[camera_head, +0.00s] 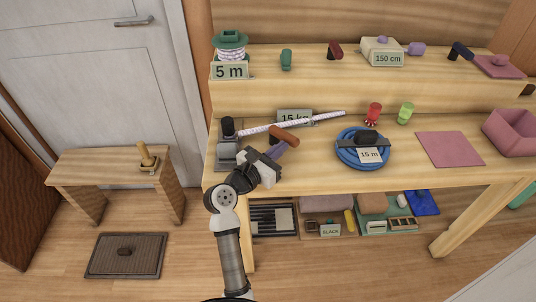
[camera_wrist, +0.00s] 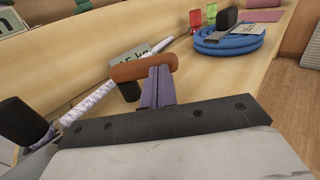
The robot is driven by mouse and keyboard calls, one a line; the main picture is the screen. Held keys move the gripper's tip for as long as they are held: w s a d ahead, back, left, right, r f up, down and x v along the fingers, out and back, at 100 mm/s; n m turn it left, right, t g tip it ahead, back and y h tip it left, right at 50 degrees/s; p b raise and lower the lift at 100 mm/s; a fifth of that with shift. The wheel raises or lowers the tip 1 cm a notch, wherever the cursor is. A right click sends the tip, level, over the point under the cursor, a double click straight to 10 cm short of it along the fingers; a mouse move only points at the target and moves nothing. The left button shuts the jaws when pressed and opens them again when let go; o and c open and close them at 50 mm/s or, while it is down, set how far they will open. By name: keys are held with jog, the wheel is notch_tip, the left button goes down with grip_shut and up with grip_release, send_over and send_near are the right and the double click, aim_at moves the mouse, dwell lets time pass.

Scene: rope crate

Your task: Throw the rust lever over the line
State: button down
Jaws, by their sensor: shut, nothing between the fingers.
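The rust lever (camera_head: 284,136) is a short rust-brown bar on the bench, near its left end. In the wrist view the bar (camera_wrist: 143,68) lies crosswise just past my fingertips, with a dark piece under its left part. The line, a white flecked rope (camera_head: 325,118), runs slantwise behind the bar; it also shows in the wrist view (camera_wrist: 95,103). My gripper (camera_head: 281,149) has purple fingers (camera_wrist: 157,90), shut and empty, with tips close to the bar. I cannot tell whether they touch it. The bar hides part of the line.
A black post and bracket (camera_head: 229,150) stand at the rope's left end. A label (camera_head: 293,117) stands behind the rope. To the right are a red piece (camera_head: 374,113), a green piece (camera_head: 406,112), a blue coil (camera_head: 362,148) and a pink mat (camera_head: 450,149). The raised shelf (camera_head: 300,83) runs behind.

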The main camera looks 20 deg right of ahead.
aim_at(292, 144)
jog(key=shift+w+d, duration=0.15)
jog(key=shift+d, duration=0.15)
jog(key=shift+d, duration=0.1)
jog(key=shift+d+r+p, duration=0.2)
jog(key=shift+d+p, duration=0.35)
jog(key=shift+p, duration=0.3)
jog(key=shift+d+f, duration=0.2)
jog(key=shift+d, duration=0.3)
jog(key=shift+s, duration=0.25)
